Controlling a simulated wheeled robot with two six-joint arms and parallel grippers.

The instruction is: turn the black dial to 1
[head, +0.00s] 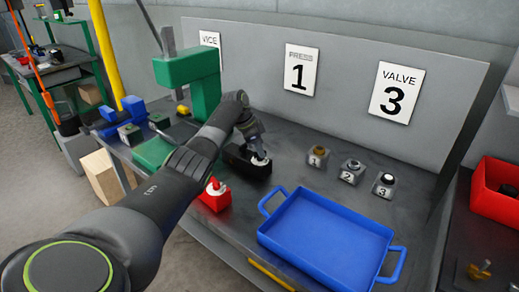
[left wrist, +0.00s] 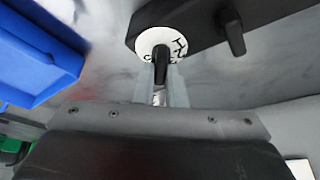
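The black dial (left wrist: 160,64) is a dark knob on a round white disc with black marks, fixed to a black box (head: 238,160) on the bench. The marks are partly hidden and too small to read surely. My left gripper (head: 259,155) reaches down to the dial. In the left wrist view its two grey fingers (left wrist: 160,88) stand on either side of the knob, with no clear gap, and look shut on it. A second black peg or lever (left wrist: 233,36) stands on the box. My right gripper is not in view.
A red box (head: 214,198) with a red knob sits in front of the black box. A blue tray (head: 325,236) lies to the right. Three small numbered blocks (head: 351,173) stand behind it.

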